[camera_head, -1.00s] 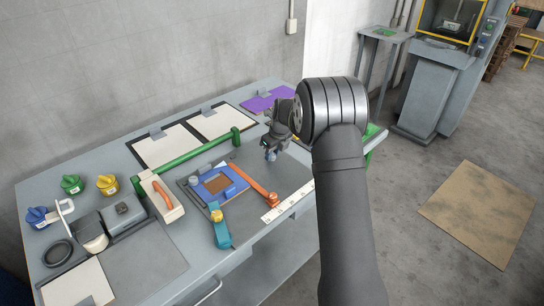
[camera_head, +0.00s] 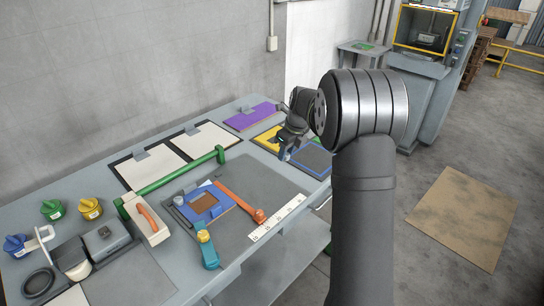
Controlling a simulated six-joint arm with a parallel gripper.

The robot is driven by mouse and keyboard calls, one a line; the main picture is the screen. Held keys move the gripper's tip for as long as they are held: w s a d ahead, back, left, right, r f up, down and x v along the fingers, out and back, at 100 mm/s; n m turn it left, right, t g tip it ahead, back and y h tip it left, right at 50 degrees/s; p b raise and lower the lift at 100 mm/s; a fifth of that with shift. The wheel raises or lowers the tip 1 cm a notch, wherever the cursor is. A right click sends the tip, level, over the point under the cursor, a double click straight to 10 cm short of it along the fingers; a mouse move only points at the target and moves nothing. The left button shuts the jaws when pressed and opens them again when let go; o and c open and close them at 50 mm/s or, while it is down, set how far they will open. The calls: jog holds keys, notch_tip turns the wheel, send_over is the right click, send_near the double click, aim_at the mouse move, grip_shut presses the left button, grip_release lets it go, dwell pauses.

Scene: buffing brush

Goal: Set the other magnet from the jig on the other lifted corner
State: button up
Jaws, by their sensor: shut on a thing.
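My gripper (camera_head: 287,150) is shut, pointing down at the right part of the bench. A small grey-blue piece (camera_head: 285,156) shows at its fingertips. It is too small to make out clearly but fits a magnet. The gripper hangs close to the yellow-edged board and the blue-edged board (camera_head: 314,155); I cannot tell whether the piece touches anything. A blue frame with a brown centre (camera_head: 206,203) lies on the dark mat (camera_head: 262,180), left of the gripper. I cannot make out a lifted corner or which fixture is the magnet jig.
An orange bar (camera_head: 238,200), a white ruler (camera_head: 277,218) and a teal tool (camera_head: 209,252) lie around the blue frame. A green rail (camera_head: 178,174) runs behind it. A purple board (camera_head: 250,116) and white clipped sheets (camera_head: 205,139) lie along the wall.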

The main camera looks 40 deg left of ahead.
jog(key=shift+d+r, duration=0.25)
jog(key=shift+r, duration=0.05)
jog(key=shift+n, duration=0.5)
jog(key=s+a, duration=0.2)
jog(key=s, duration=0.2)
jog(key=s+a+r, duration=0.1)
jog(key=s+a, duration=0.2)
jog(key=s, duration=0.1)
jog(key=s+a, duration=0.3)
jog(key=s, duration=0.2)
jog(key=shift+a+r, duration=0.2)
jog(key=shift+a, duration=0.05)
send_over(207, 185)
jog(key=d, duration=0.1)
jog(key=f, duration=0.6)
jog(key=shift+w+d+f, duration=0.2)
jog(key=shift+w+f, duration=0.05)
jog(key=shift+w, duration=0.05)
jog(key=shift+s+a+f, duration=0.2)
jog(key=shift+a+f, duration=0.05)
jog(key=shift+f, duration=1.95)
jog(key=shift+f, duration=0.15)
jog(key=o, duration=1)
jog(key=shift+c, duration=0.2)
